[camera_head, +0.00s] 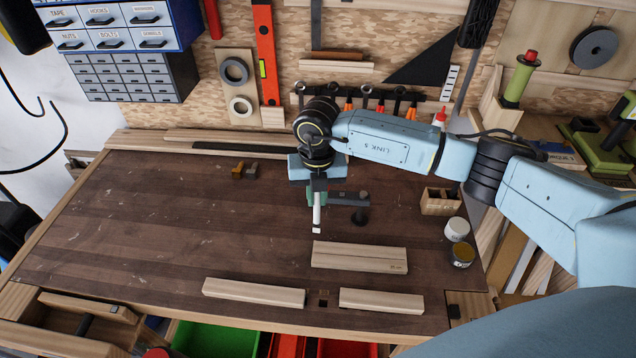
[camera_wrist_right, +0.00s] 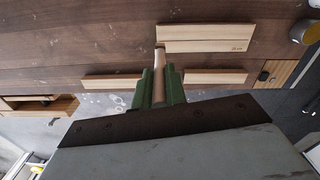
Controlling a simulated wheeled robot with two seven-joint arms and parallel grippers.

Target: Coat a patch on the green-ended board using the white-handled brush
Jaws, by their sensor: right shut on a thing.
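My right gripper (camera_head: 317,192) is above the middle of the bench, pointing down. In the right wrist view its green fingers (camera_wrist_right: 159,88) are shut on a slim pale stick, which looks like the white-handled brush (camera_wrist_right: 158,62). In the head view the white length of the brush (camera_head: 317,214) hangs below the fingers, behind the nearer boards. The bristles cannot be made out. A wide pale board (camera_head: 360,257) lies in front of it. Two narrower boards, left (camera_head: 253,292) and right (camera_head: 381,300), lie near the front edge. I see no green end on any board. My left gripper is out of view.
A white can (camera_head: 457,229), a can with yellowish contents (camera_head: 462,255) and a small wooden box (camera_head: 440,202) stand at the bench's right side. A dark tool (camera_head: 352,203) lies beside the gripper. Small yellow-brown pieces (camera_head: 245,170) lie at back left. The bench's left half is mostly clear.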

